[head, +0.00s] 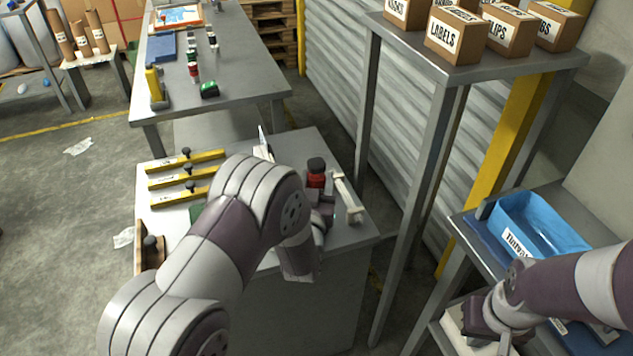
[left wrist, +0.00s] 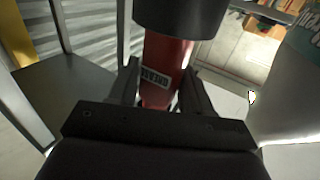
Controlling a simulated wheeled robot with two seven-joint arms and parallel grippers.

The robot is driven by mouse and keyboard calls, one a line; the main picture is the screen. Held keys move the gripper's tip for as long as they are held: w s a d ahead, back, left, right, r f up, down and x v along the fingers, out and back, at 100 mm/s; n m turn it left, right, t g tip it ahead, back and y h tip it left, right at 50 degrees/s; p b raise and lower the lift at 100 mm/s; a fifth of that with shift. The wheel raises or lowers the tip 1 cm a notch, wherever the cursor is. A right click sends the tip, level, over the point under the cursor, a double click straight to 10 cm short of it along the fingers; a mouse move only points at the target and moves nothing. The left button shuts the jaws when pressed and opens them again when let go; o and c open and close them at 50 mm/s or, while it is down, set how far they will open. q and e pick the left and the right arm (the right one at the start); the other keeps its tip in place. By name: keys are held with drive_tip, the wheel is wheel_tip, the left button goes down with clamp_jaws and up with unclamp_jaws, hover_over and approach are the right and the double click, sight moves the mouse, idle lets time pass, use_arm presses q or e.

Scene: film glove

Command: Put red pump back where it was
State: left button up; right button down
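The red pump (head: 316,180) has a red body and a black top, and stands roughly upright over the right part of the near grey table (head: 345,234). In the left wrist view the red pump (left wrist: 162,72) shows a small dark label and sits between both fingers. My left gripper (head: 318,204) is at the pump's lower body, and its fingers (left wrist: 160,88) appear closed against both sides. The pump's bottom is hidden, so I cannot tell whether it touches the table. My right gripper (head: 482,318) is low at the right by the lower shelf, and its fingers are unclear.
Yellow bars (head: 187,171) with black knobs lie left on the near table. A white bar-shaped thing (head: 347,198) is just right of the pump. The far table (head: 245,85) holds small bottles (head: 193,70) and a green item (head: 209,90). A blue bin (head: 540,228) stands right.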

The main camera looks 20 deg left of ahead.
use_arm(q)
drive_tip(key=o, duration=0.3)
drive_tip(key=shift+r, duration=0.1)
drive_tip(key=shift+r+p, duration=0.2)
drive_tip(key=shift+p, duration=0.1)
drive_tip(key=s+a+f+g+h, duration=0.1)
drive_tip(key=s+g, duration=0.7)
drive_tip(key=s, duration=0.5)
drive_tip(key=s+a+f+m+g+h+b, duration=0.1)
drive_tip(key=s+f+g, duration=0.1)
drive_tip(key=s+g, duration=0.6)
drive_tip(key=s, duration=0.5)
drive_tip(key=shift+f+m+g, duration=0.3)
